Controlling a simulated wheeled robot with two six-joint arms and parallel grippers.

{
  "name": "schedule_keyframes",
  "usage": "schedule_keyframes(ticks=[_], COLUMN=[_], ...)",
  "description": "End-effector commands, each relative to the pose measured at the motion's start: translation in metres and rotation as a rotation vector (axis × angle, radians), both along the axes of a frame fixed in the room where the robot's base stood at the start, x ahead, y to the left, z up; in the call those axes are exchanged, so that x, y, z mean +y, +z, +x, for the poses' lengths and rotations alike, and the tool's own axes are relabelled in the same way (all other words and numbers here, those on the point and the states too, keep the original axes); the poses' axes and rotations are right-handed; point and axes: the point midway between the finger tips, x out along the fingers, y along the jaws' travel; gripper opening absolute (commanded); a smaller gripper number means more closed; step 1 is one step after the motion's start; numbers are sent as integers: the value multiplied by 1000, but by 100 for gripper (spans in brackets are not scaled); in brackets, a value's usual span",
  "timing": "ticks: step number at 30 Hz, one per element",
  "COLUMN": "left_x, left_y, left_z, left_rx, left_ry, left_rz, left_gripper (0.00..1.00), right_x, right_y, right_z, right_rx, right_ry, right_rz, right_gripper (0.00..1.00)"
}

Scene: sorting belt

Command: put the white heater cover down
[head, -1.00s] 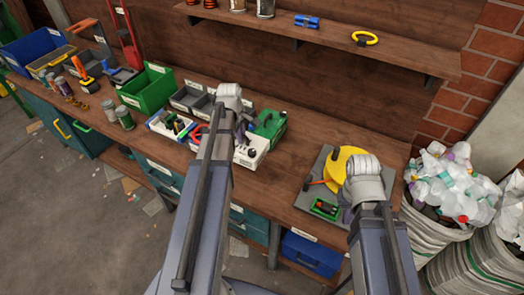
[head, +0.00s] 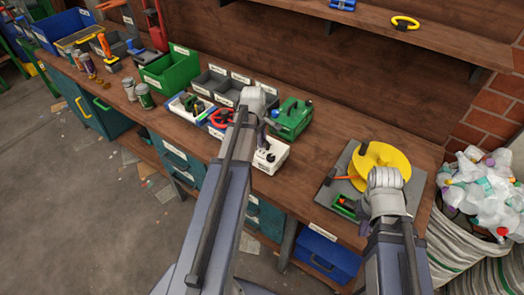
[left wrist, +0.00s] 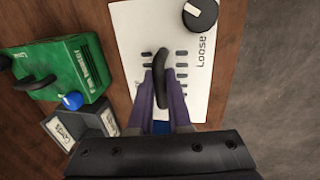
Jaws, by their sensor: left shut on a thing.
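My left gripper (left wrist: 162,85) is shut on that handle. In the head view my left gripper (head: 262,125) partly hides the cover. Whether the cover touches the bench top is unclear. My right gripper (head: 367,218) is beside a small green tray; its fingers are mostly hidden.
A green box (head: 293,118) with a black handle stands just behind the cover. Grey labelled bins (head: 222,87) and a small tray (head: 188,107) are to the left. A yellow reel (head: 380,165) on a grey board is to the right. Bare bench (head: 325,125) lies between.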

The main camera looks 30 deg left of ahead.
Motion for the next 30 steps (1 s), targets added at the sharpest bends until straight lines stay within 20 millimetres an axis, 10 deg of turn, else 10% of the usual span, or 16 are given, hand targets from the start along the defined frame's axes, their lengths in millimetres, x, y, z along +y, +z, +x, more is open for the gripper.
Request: schedule_keyframes(ticks=[25,26,30], left_x=[0,0,0], left_y=[-41,-39,-39], left_z=[0,0,0], left_rx=[0,0,0], left_ry=[0,0,0], left_rz=[0,0,0], left_gripper=[0,19,34], right_x=[0,0,0], right_y=[-41,-39,-39], right_z=[0,0,0], right_rx=[0,0,0], right_ry=[0,0,0], right_rz=[0,0,0], right_gripper=[0,0,0])
